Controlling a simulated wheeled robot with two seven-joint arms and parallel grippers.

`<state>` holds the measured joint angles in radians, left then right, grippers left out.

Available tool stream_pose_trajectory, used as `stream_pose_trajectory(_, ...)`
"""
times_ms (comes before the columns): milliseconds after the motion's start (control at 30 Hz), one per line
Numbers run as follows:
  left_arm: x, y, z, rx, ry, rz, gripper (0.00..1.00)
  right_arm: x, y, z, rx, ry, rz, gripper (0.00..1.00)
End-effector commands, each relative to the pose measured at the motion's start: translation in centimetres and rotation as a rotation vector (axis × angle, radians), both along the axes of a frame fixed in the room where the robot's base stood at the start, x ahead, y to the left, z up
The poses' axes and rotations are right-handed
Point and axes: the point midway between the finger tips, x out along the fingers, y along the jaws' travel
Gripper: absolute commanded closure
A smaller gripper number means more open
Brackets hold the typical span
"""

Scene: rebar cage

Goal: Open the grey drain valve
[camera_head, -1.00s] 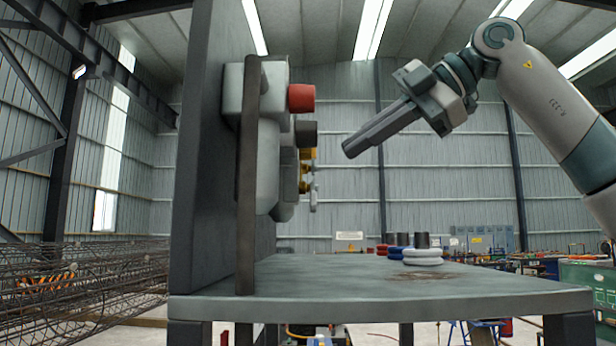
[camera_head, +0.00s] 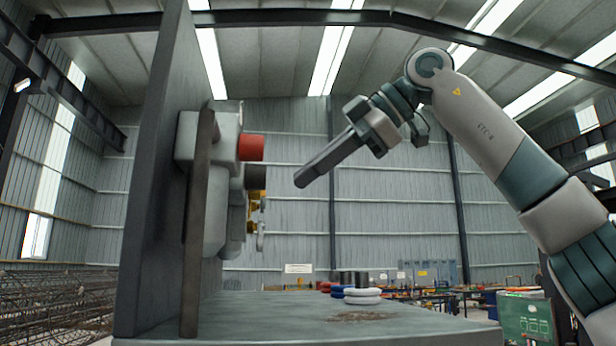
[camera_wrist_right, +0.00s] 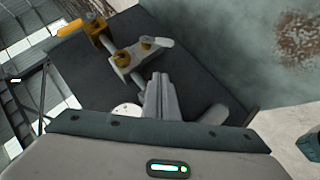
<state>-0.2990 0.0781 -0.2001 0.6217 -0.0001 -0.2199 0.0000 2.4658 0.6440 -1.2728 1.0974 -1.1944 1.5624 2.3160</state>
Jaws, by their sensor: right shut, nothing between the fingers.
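In the head view, a panel (camera_head: 158,170) stands upright on a grey table, with fittings projecting to the right. A small grey lever (camera_head: 261,238), apparently the drain valve, sits low and farthest back. In the right wrist view, the grey valve (camera_wrist_right: 137,62) has brass-coloured parts and a light grey lever (camera_wrist_right: 157,42). My right gripper (camera_head: 302,180) is shut and empty, held in the air right of the fittings, apart from them. Its fingers (camera_wrist_right: 160,80) show below the grey valve in the wrist view. My left gripper is out of view.
A red cap (camera_head: 251,147), a dark cap (camera_head: 255,177) and a yellow fitting (camera_head: 257,205) project near the valve. A yellow handle (camera_wrist_right: 70,28) also shows in the wrist view. White rings (camera_head: 362,296) lie on the table (camera_head: 300,322).

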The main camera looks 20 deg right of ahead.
Motion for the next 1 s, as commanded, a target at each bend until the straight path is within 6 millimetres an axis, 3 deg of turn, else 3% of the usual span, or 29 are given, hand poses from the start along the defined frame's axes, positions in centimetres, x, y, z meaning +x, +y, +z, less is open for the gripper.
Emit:
stream_pose_trajectory(500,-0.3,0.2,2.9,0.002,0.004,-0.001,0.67,5.6,4.6,-4.2,-0.002,0.003,0.001,1.0)
stream_pose_trajectory(733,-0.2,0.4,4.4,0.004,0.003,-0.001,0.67,7.5,4.0,-6.4,0.0,0.003,-0.001,1.0)
stream_pose_trajectory(1000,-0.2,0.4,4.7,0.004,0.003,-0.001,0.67,8.2,3.8,-7.3,0.001,0.0,0.0,1.0)
